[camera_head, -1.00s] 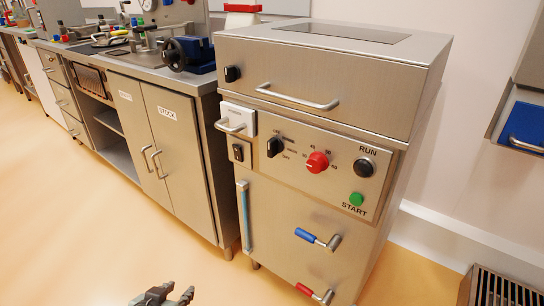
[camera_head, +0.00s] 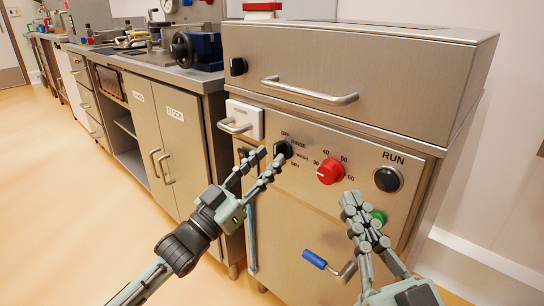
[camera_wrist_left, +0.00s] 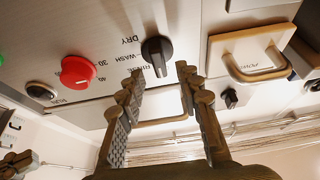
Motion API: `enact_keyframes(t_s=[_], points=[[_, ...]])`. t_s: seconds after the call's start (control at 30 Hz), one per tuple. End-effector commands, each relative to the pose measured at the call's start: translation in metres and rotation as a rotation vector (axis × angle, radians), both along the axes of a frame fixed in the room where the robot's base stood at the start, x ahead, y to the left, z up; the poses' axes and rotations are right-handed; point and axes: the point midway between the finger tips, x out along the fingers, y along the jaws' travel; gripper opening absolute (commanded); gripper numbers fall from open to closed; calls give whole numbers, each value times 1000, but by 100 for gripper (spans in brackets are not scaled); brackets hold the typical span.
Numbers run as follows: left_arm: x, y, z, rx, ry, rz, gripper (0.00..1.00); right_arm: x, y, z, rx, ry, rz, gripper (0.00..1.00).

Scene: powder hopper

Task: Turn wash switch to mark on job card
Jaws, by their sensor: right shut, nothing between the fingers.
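The wash switch (camera_head: 281,150) is a black knob on the steel machine's front panel, with OFF, RINSE, WASH and DRY printed around it. It also shows in the left wrist view (camera_wrist_left: 157,51). In the left wrist view the fingers (camera_wrist_left: 161,76) stand apart with the knob just beyond the gap; contact is not visible. My right gripper (camera_head: 352,198) is shut and empty, in front of the green START button (camera_head: 379,217). I see no job card.
A red temperature knob (camera_head: 331,171) and a black RUN button (camera_head: 388,179) sit right of the switch. A white block with a handle (camera_head: 244,119) is at upper left. A blue valve lever (camera_head: 315,260) sticks out below.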

Motion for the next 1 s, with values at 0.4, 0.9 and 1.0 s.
enact_keyframes(t_s=[0.4, 0.9, 1.0], points=[[16, -12, 8, 2, 1, 1, 34, -1, -1, 2, 4, -12, -1, 0], [16, -12, 8, 1, 0, 1, 0, 0, -1, 1, 3, -11, -1, 0], [16, -12, 8, 4, -2, 2, 0, 0, 0, 1, 3, -9, -2, 0]])
